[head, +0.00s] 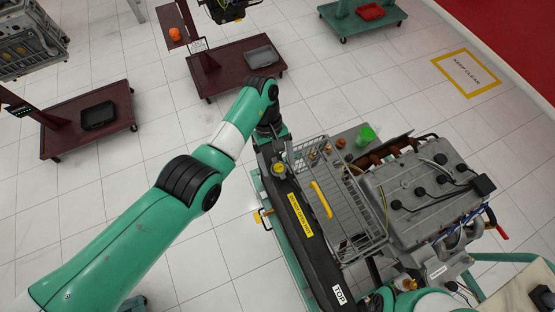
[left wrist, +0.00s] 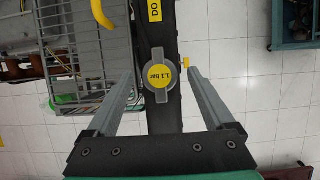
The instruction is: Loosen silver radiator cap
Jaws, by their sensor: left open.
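The silver radiator cap (head: 278,169) sits on the far end of the long black radiator top. It has grey wings and a round yellow "1.1 bar" label, and shows clearly in the left wrist view (left wrist: 159,75). My left gripper (head: 270,138) is over that end of the radiator. In the left wrist view my left gripper (left wrist: 161,72) is open, with one finger on each side of the cap and a visible gap on both sides. Whether the fingertips are level with the cap is hard to tell. My right gripper is not in view.
The grey engine (head: 425,195) stands to the right. A green cup (head: 365,135) stands behind. Open floor lies left.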

